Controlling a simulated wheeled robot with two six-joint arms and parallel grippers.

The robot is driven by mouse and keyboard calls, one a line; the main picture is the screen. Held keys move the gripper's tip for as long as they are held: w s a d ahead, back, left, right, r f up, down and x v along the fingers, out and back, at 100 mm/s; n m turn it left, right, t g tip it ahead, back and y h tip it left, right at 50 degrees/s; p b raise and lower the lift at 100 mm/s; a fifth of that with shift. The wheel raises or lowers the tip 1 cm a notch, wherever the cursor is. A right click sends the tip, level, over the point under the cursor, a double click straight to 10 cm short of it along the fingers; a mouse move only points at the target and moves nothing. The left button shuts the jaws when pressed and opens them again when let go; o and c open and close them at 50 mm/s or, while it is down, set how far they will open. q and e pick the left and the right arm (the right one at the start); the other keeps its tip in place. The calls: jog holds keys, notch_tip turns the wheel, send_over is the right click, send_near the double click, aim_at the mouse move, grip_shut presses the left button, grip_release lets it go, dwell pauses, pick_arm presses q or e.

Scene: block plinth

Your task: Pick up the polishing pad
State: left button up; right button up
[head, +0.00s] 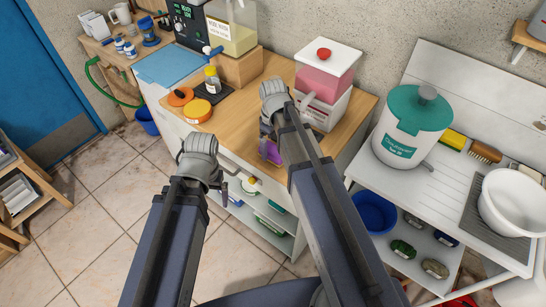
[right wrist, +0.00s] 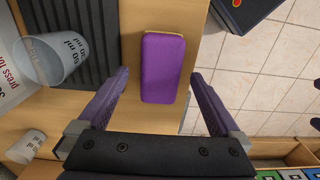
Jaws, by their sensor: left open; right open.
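The polishing pad is a purple block with a pale lower layer. In the right wrist view the pad (right wrist: 166,67) lies on the wooden counter. In the head view a small purple patch of the pad (head: 272,153) shows at the counter's front edge, partly hidden by my right arm. My right gripper (head: 265,136) is open above the counter. In the right wrist view its fingers (right wrist: 160,75) stand apart on either side of the pad, with gaps to it. My left gripper (head: 222,190) is open and empty, in front of the counter.
The pink dispenser (head: 327,72) stands on the counter behind my right gripper. A clear cup (right wrist: 48,62) and a smaller cup (right wrist: 26,146) are near the pad. Orange discs (head: 197,111) and a yellow-capped bottle (head: 212,80) stand left. Open tiled floor (head: 115,190) lies left.

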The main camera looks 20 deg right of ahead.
notch_tip(320, 180, down, 3)
jog(key=shift+r+b, duration=0.15)
jog(key=shift+b, duration=0.65)
pick_arm(q)
notch_tip(320, 180, down, 2)
jog(key=shift+f, duration=0.25)
pick_arm(e)
jog(key=shift+r, duration=0.1)
jog(key=c, duration=1.4)
